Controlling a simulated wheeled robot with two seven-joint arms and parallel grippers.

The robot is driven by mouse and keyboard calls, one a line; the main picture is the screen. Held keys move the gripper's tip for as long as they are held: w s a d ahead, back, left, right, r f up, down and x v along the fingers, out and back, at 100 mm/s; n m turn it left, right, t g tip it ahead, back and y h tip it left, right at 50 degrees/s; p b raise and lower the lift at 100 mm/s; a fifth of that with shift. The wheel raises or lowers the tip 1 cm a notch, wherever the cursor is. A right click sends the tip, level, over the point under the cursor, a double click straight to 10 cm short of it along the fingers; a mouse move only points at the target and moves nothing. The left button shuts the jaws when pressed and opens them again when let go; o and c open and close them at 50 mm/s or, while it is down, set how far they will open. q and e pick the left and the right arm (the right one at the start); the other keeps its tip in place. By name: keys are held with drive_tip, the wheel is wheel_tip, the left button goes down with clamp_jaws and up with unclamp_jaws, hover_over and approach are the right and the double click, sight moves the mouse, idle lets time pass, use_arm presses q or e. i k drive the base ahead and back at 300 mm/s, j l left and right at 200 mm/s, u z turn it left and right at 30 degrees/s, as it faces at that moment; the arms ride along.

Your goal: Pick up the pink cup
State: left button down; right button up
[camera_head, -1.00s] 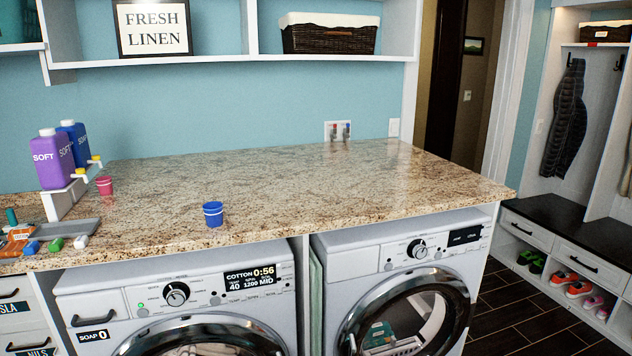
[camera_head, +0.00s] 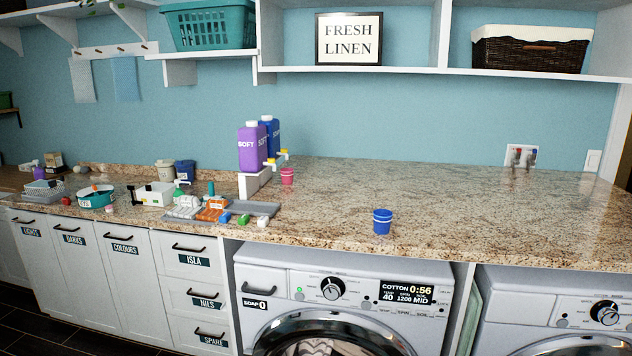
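The pink cup (camera_head: 287,176) is small and stands upright on the granite counter (camera_head: 330,215). It is just right of the white stand (camera_head: 254,183) that holds the purple and blue softener bottles, close to the yellow taps. A blue cup (camera_head: 382,221) stands upright nearer the counter's front edge, to the right of the pink one. Neither of my grippers shows in the head view.
Purple (camera_head: 252,147) and blue (camera_head: 271,138) bottles stand behind the pink cup. A grey tray (camera_head: 262,209) with small coloured items lies in front of it. The counter to the right is clear. Washing machines (camera_head: 340,297) are below, and a shelf (camera_head: 400,72) runs above.

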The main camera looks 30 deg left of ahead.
sight(287, 174)
drive_tip(key=j+z, duration=0.2)
drive_tip(key=j, duration=0.35)
drive_tip(key=j+z, duration=0.2)
drive_tip(key=j, duration=0.35)
drive_tip(key=k+j+z, duration=0.15)
drive_tip(key=j, duration=0.4)
drive_tip(key=k+j+z, duration=0.2)
drive_tip(key=j, duration=0.35)
drive_tip(key=i, duration=0.1)
